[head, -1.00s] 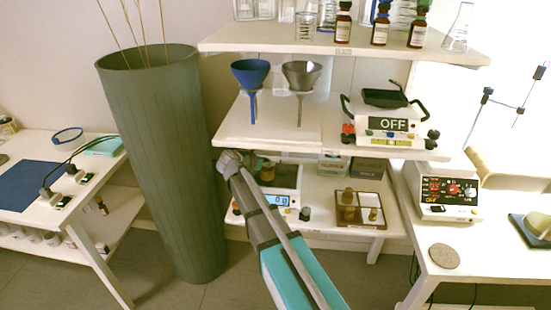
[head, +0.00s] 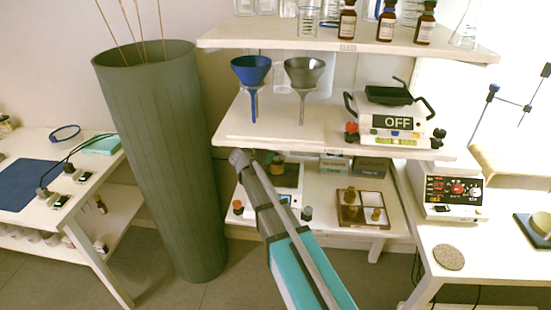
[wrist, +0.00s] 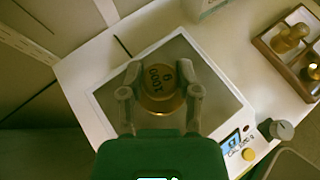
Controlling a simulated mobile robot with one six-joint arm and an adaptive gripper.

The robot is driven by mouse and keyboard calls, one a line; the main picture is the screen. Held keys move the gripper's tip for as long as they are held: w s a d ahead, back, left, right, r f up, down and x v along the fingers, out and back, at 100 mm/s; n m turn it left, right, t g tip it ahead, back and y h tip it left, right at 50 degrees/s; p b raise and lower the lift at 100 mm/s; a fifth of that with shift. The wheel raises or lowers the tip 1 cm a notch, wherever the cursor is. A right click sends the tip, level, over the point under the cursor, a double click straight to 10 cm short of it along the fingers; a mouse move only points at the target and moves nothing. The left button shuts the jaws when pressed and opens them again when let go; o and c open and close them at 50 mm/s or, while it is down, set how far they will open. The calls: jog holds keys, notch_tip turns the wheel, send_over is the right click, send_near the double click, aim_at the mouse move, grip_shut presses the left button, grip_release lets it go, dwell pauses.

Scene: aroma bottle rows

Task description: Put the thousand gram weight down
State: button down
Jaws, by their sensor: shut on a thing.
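The thousand gram weight (wrist: 163,103) is a round brass piece with dark "1000" lettering on its top. In the wrist view my gripper (wrist: 160,72) is shut on it, with one finger on each side. The weight is over the grey plate of the scale (wrist: 206,128), inside the plate's outline. I cannot tell whether it touches the plate. In the head view the brass weight (head: 277,166) shows beside my arm, over the scale on the lower shelf. My arm partly covers the scale there.
A wooden-edged box (wrist: 266,40) with smaller brass weights stands right of the scale. A shelf (head: 262,137) with a blue funnel (head: 251,72), a grey funnel (head: 303,72) and a device reading "OFF" (head: 393,123) is above. A tall green bin (head: 160,170) stands at left.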

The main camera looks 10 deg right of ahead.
jog(key=shift+s+f, duration=0.15)
jog(key=shift+f, duration=0.1)
jog(key=shift+f+b, duration=0.2)
jog(key=shift+b, duration=0.1)
jog(key=shift+c, duration=1.6)
grip_release()
jog(key=shift+s+a+r+p, duration=0.3)
jog(key=shift+r+p, duration=0.05)
jog(key=shift+r, duration=0.05)
jog(key=p+v, duration=0.2)
jog(key=v, duration=0.2)
jog(key=shift+s+a, duration=0.2)
jog(key=shift+a, duration=0.15)
jog(key=s+a, duration=0.6)
jog(key=a, duration=0.3)
jog(key=shift+s, duration=0.4)
